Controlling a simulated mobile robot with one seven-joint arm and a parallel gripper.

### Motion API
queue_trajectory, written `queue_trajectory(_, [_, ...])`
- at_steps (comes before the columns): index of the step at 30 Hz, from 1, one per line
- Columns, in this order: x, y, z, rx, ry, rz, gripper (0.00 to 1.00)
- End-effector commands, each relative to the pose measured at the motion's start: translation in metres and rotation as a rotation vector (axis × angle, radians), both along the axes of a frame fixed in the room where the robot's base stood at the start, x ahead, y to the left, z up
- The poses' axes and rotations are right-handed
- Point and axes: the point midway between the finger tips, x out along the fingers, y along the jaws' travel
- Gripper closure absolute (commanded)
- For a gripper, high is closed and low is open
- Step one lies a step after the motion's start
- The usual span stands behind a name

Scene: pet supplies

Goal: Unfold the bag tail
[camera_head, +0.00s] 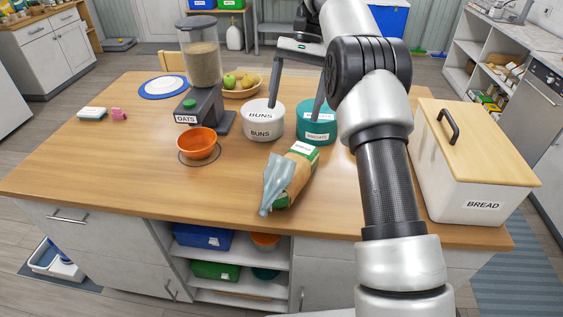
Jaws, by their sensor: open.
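A bread bag (298,172) lies on the wooden counter in front of the two canisters. A green and white labelled part shows at its far end. Its pale blue tail (275,185) hangs over the near left side of the bag; whether it is folded under is not clear. My gripper (296,108) is above and behind the bag, near the canisters, with its fingers apart and nothing between them that I can make out. My arm comes in from the right and covers part of the counter.
A white BUNS canister (263,122) and a teal canister (317,128) stand behind the bag. An oats dispenser (203,80) and an orange bowl (197,144) are to the left. A white BREAD box (468,185) stands at right. The front left counter is clear.

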Motion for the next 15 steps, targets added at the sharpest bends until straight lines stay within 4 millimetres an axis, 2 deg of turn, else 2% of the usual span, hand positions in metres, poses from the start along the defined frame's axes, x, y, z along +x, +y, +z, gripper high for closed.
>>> queue_trajectory(5, [-0.01, 0.006, -0.027, -0.001, 0.002, 0.002, 0.14])
queue_trajectory(15, [-0.034, 0.022, -0.095, 0.0, 0.001, 0.003, 0.14])
